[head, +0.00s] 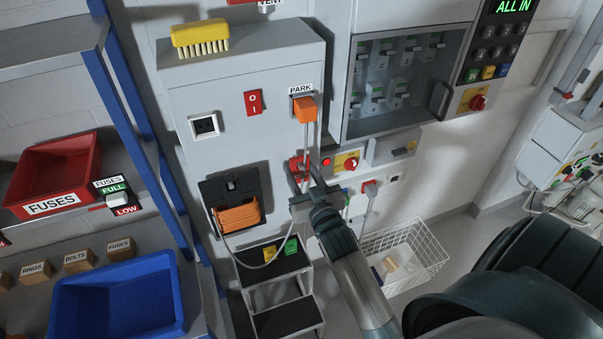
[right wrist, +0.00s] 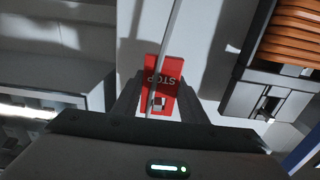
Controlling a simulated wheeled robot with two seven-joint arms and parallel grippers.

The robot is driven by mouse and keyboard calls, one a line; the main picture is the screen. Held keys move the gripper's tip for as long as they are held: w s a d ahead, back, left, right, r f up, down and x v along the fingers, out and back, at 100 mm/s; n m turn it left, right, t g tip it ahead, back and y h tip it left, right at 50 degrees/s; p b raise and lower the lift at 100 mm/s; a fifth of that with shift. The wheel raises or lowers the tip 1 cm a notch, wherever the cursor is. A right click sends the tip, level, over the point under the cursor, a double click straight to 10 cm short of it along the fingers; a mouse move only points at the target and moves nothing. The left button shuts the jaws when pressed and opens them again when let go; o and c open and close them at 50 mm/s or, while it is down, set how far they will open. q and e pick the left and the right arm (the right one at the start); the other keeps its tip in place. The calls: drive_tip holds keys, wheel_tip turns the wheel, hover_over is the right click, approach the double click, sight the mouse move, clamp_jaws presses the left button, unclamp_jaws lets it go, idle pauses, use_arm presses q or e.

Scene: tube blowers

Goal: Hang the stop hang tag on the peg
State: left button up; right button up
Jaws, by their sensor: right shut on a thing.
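The red stop hang tag (right wrist: 165,73) is between the fingers of my right gripper (right wrist: 158,108) in the right wrist view. Its STOP lettering is upside down, and a pale patch that looks like a hole is near the fingers. In the head view my right gripper (head: 308,185) reaches up to the front of the grey cabinet, with a red patch (head: 297,166) at its tips that appears to be the tag. A thin pale cable crosses in front of the tag in the wrist view. I cannot make out the peg. My left gripper is out of view.
The grey cabinet (head: 250,75) carries an orange plug (head: 305,109) under PARK, a red switch (head: 254,102) and an orange cable reel (head: 238,216). A red-and-yellow knob (head: 347,162) is close right of my gripper. Black steps (head: 288,318) and a white wire basket (head: 418,264) stand below.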

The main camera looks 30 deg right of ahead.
drive_tip(key=shift+w+f, duration=0.15)
drive_tip(key=shift+f, duration=0.1)
idle(0.7)
drive_tip(key=o, duration=1.1)
drive_tip(key=shift+d+f, duration=0.1)
drive_tip(key=shift+s+a+f+b, duration=0.15)
drive_tip(key=shift+s+a+b, duration=0.05)
drive_tip(key=shift+a+b, duration=0.1)
drive_tip(key=shift+s, duration=0.25)
drive_tip(key=b+v, duration=0.5)
drive_tip(key=v, duration=1.1)
drive_tip(key=shift+s+d+b, duration=0.3)
drive_tip(key=shift+s+b, duration=0.05)
